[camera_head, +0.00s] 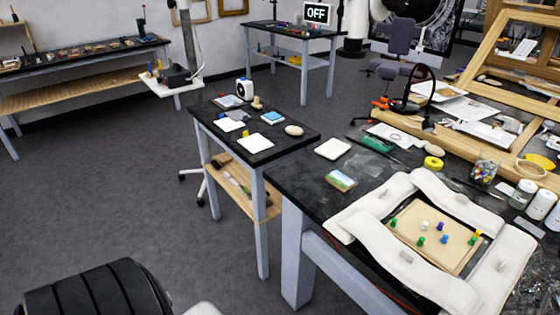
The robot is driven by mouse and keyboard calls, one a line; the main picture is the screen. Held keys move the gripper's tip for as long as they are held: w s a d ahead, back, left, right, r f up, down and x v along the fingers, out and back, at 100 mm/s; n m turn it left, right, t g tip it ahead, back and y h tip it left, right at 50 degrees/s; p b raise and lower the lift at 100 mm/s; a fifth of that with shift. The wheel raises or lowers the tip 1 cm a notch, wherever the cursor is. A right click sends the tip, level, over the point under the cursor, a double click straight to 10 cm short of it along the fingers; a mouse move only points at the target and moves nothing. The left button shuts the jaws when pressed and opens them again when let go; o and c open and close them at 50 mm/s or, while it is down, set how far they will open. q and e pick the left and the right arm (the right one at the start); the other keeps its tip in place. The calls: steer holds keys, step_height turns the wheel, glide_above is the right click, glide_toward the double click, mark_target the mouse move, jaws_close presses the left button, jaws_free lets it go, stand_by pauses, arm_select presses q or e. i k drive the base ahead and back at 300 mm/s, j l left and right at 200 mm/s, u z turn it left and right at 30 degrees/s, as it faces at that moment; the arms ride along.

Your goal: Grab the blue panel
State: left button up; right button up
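A small light-blue square panel (272,118) with a pale edge lies flat on the black top of the small side table (290,143). It is near that table's right edge, behind a white square panel (255,143). A small painted panel in blue and green (341,180) lies on the larger black workbench (305,190), near its left corner. Neither of my grippers shows in this view, so I cannot see whether they are open or shut.
The small table also bears a white device (244,88) and a pale oval stone (294,130). On the workbench, long white padded pieces (395,255) surround a tan board (440,235) with several coloured pegs.

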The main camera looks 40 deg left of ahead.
mark_target(336, 178)
steer(key=u, duration=0.95)
